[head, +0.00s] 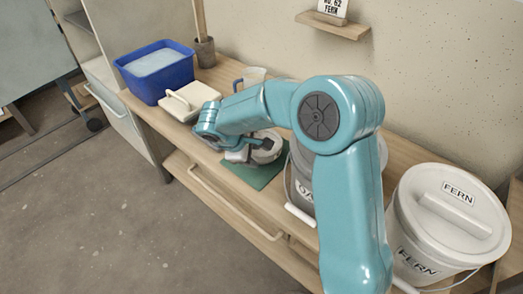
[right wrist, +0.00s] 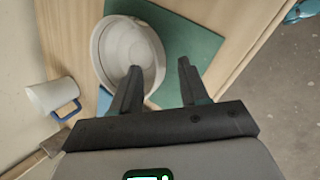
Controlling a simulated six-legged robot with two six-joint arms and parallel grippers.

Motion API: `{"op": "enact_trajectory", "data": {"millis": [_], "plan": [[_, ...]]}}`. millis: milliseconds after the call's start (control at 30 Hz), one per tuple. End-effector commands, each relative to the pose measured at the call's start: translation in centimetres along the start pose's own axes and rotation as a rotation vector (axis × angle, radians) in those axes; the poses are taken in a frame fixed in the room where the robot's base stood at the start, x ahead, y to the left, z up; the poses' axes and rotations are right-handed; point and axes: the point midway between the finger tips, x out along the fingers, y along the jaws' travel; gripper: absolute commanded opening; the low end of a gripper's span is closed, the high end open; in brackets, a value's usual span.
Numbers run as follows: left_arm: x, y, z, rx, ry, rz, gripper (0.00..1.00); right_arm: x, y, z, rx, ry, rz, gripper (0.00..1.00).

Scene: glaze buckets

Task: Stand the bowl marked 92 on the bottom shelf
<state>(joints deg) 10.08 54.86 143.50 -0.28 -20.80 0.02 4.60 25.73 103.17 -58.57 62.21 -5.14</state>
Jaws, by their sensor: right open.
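A pale grey-white bowl (head: 267,148) stands on a green mat (head: 262,178) on the wooden bench, partly hidden by my right arm. In the right wrist view the bowl (right wrist: 110,45) shows its open top, on the mat (right wrist: 190,42). No number can be read on it. My right gripper (head: 246,146) is at the bowl. In the right wrist view its jaws (right wrist: 160,66) are open, one finger overlapping the bowl's near rim and the other over the mat outside it. Contact cannot be told. A lower wooden board (head: 186,172) shows under the bench front. My left gripper is out of view.
A grey bucket (head: 303,170) is close right of the mat. A white FERN bucket (head: 445,235) stands further right. Floor in front is clear.

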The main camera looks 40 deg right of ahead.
Motion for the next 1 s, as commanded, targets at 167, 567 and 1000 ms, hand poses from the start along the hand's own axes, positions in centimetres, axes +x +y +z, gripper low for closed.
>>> {"op": "enact_trajectory", "data": {"millis": [167,567,1000], "plan": [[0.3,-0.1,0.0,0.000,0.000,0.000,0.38,1.5,-0.1,-0.1,-0.002,-0.002,-0.001,0.45],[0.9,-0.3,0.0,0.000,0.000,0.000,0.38,5.3,0.1,-0.4,-0.001,0.001,0.001,0.45],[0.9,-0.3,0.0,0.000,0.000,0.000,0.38,5.2,0.1,-0.4,0.000,0.001,0.003,0.00]]}}
